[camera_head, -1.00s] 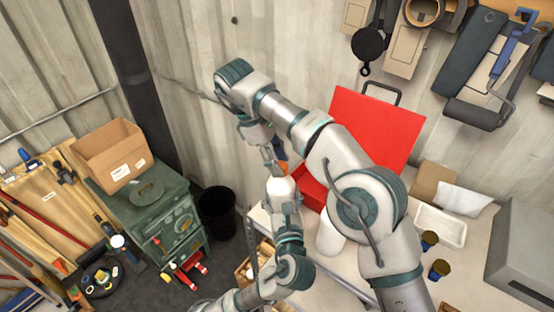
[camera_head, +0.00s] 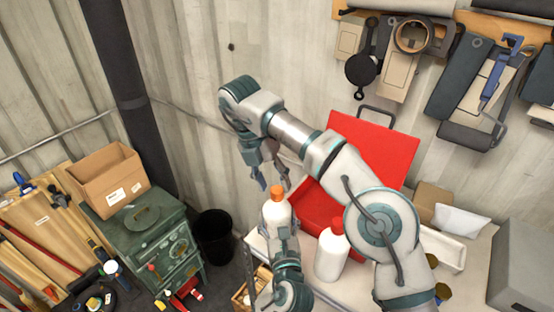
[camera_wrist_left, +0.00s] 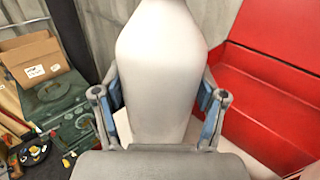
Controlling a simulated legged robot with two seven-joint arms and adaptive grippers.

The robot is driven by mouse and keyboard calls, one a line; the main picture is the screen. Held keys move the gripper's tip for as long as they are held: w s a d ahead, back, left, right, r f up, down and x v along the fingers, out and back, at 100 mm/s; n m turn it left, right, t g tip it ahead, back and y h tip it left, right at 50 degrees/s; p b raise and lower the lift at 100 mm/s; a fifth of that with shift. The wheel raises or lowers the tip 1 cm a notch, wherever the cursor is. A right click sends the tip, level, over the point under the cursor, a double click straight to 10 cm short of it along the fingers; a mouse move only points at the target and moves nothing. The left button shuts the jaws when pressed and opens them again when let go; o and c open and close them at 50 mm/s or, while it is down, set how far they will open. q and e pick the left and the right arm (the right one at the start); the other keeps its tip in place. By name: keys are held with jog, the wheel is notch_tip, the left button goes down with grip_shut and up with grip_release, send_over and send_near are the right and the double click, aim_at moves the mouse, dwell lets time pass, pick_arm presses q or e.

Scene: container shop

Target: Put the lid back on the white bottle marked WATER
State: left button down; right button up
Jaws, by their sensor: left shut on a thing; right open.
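My left gripper (camera_head: 281,226) is shut on a white bottle (camera_head: 277,211) and holds it upright. An orange lid (camera_head: 277,192) sits on top of this bottle. In the left wrist view the bottle (camera_wrist_left: 160,70) stands between the two blue-padded fingers; its top is out of frame and no marking shows. My right gripper (camera_head: 272,178) is open and empty, just above the lid and apart from it. I cannot read WATER on either bottle.
An open red toolbox (camera_head: 370,150) stands behind the bottles. My right arm crosses over the table. A white tray (camera_head: 442,248) and a grey box (camera_head: 522,255) are at right. A green cabinet (camera_head: 155,245) and black bin (camera_head: 213,236) stand at left.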

jog(key=n, duration=0.5)
jog(key=shift+r+n, duration=0.35)
jog(key=shift+n, duration=0.05)
jog(key=n, duration=0.3)
jog(key=shift+r+y, duration=0.2)
jog(key=shift+y, duration=0.2)
jog(key=n, duration=0.5)
jog(key=shift+r, duration=0.4)
jog(key=n, duration=0.4)
jog(key=r+n, duration=0.1)
jog(key=shift+d+n+y, duration=0.1)
jog(key=shift+n+y, duration=0.3)
jog(key=n, duration=0.2)
jog(key=shift+r+n, duration=0.15)
jog(key=shift+n, duration=0.15)
jog(key=n, duration=0.2)
jog(key=r+n, duration=0.1)
jog(key=n, duration=0.2)
jog(key=shift+d+t+y, duration=0.15)
jog(key=shift+t+y, duration=0.15)
jog(key=n, duration=0.2)
jog(key=r+n, duration=0.1)
jog(key=n, duration=0.2)
jog(key=shift+d, duration=0.15)
jog(key=n, duration=0.2)
jog(key=r+n, duration=0.1)
jog(key=n, duration=0.1)
jog(key=shift+d+n+y, duration=0.15)
jog(key=shift+n+y, duration=0.25)
